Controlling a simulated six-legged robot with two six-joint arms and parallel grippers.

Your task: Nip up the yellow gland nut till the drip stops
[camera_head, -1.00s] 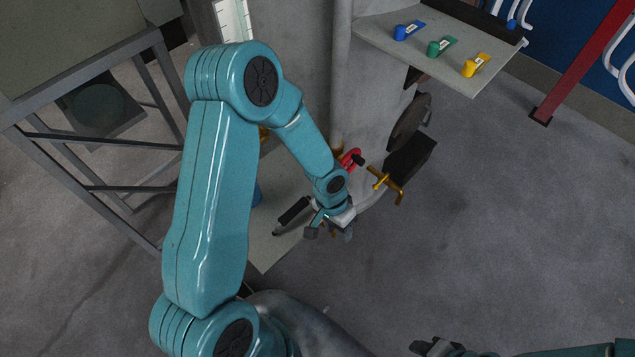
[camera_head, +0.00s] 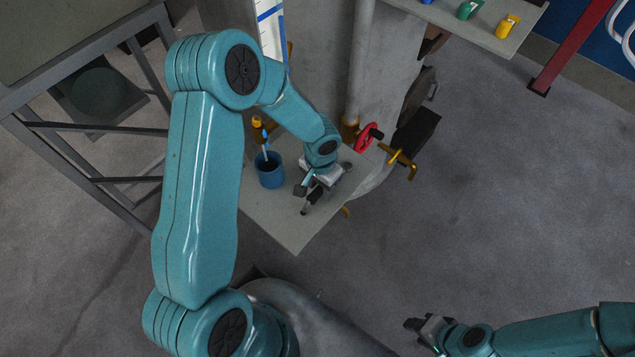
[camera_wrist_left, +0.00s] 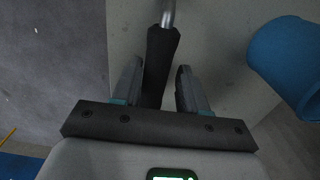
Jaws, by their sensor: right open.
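My left gripper (camera_head: 307,193) is low over the grey plate (camera_head: 290,232). In the left wrist view its open fingers (camera_wrist_left: 160,80) stand either side of a black tool handle (camera_wrist_left: 161,55) with a metal shank; narrow gaps show beside it. The tool (camera_head: 306,208) lies on the plate, partly hidden by the gripper. A yellow-orange part (camera_head: 257,123) sits above a blue cup (camera_head: 270,174), with a light blue streak between; I cannot tell whether it is the gland nut or whether the streak is a drip. My right gripper (camera_head: 428,326) is open and empty at the lower right.
A red handwheel (camera_head: 367,138) and a brass lever (camera_head: 400,160) stick out right of my left wrist. The blue cup also shows in the left wrist view (camera_wrist_left: 290,60). A shelf (camera_head: 525,30) holds green and yellow pots. The floor at right is clear.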

